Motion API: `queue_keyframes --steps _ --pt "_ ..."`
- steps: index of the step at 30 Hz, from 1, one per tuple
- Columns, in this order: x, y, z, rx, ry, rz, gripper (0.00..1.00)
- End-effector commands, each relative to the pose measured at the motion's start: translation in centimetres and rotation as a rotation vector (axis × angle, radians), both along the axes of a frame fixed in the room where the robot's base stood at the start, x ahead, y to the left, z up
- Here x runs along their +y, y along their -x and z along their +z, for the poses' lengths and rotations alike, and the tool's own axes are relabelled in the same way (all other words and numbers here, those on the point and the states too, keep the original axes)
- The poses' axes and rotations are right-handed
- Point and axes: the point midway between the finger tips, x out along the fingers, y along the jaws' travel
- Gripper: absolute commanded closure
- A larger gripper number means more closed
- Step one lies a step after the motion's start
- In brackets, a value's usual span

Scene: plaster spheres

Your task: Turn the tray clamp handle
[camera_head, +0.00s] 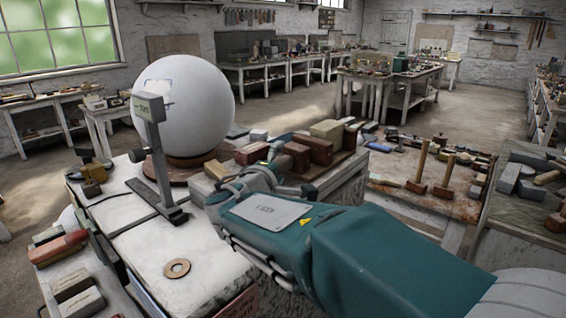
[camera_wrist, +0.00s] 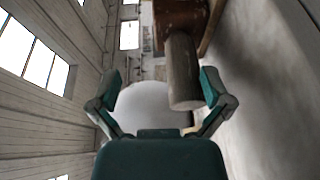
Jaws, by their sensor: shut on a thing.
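The tray clamp handle is a grey-brown cylinder (camera_wrist: 184,75) that juts from a brown wooden block (camera_wrist: 178,14) in the wrist view. My gripper (camera_wrist: 158,78) has its two teal fingers on either side of the handle, and the handle lies closer to the right finger. My gripper is shut on the handle, though the contact itself is hard to see. In the head view, my gripper (camera_head: 268,172) is at the brown clamp block (camera_head: 315,149) on the bench, and my forearm hides part of it.
A large white plaster sphere (camera_head: 186,105) stands on a round wooden base behind my gripper to the left. A grey upright gauge (camera_head: 157,150) stands before it. Mallets (camera_head: 419,165) stand on the right bench.

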Motion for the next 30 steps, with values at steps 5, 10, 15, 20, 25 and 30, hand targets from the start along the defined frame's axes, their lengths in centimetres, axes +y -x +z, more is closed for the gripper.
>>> queue_keyframes --steps 5,10,15,20,25,30 --pt "1.7 0.7 0.9 -0.013 -0.004 0.027 0.16" --pt "2.5 1.4 0.8 -0.008 -0.002 0.028 0.16" --pt "3.0 2.2 0.9 -0.006 -0.001 0.028 0.16" --pt "2.8 3.1 1.1 -0.003 -0.004 0.023 0.16" --pt "2.3 4.0 1.4 -0.002 -0.009 0.019 0.16" --pt "2.5 4.8 1.7 -0.002 -0.01 0.017 0.16"
